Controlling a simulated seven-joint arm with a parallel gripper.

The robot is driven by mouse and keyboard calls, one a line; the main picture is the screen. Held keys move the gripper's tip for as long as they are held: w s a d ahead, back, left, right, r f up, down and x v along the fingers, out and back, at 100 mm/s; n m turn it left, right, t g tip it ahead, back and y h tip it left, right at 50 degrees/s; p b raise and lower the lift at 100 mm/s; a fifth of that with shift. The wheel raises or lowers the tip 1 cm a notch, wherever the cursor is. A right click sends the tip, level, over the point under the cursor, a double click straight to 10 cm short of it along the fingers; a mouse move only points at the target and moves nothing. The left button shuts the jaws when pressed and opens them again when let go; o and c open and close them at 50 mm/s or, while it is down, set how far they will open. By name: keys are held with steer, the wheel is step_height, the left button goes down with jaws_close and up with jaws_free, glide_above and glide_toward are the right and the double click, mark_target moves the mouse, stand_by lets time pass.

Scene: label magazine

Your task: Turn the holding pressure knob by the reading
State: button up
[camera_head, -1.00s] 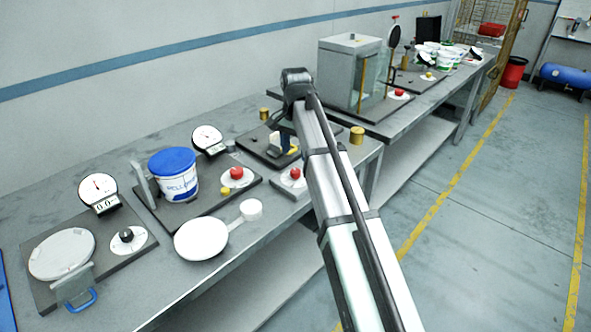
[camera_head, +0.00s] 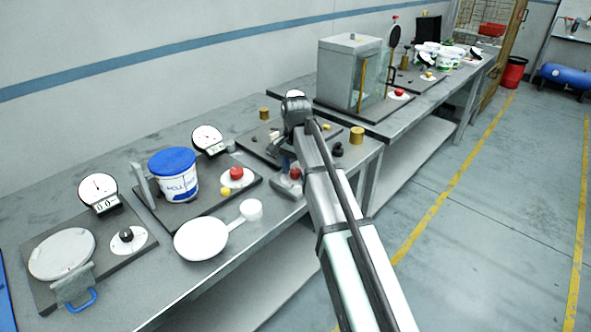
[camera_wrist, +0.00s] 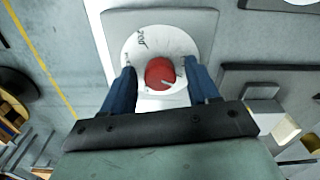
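In the wrist view a red knob (camera_wrist: 160,72) with a pale pointer line sits on a round white dial (camera_wrist: 145,42) with dark markings, on a grey plate (camera_wrist: 197,25). My gripper (camera_wrist: 163,80) is open, with one blue finger on each side of the knob. Gaps show between fingers and knob; I cannot tell whether it touches lower down. In the head view my gripper (camera_head: 287,180) is low over this knob (camera_head: 295,173), which is partly hidden. A round gauge (camera_head: 208,139) stands behind the blue-lidded bucket (camera_head: 174,175); its reading is too small to tell.
Another red knob (camera_head: 236,173) and a yellow button (camera_head: 226,191) are left of my gripper. A white round-ended pan (camera_head: 201,238) lies in front. A second gauge (camera_head: 98,190) and a black knob (camera_head: 126,234) are at far left. A glass-sided cabinet (camera_head: 349,72) stands behind right.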

steer(key=c, duration=1)
steer(key=shift+n, duration=0.4)
steer(key=n, duration=0.3)
steer(key=shift+n, duration=2.7)
steer(key=o, duration=1.1)
steer(key=shift+c, duration=0.2)
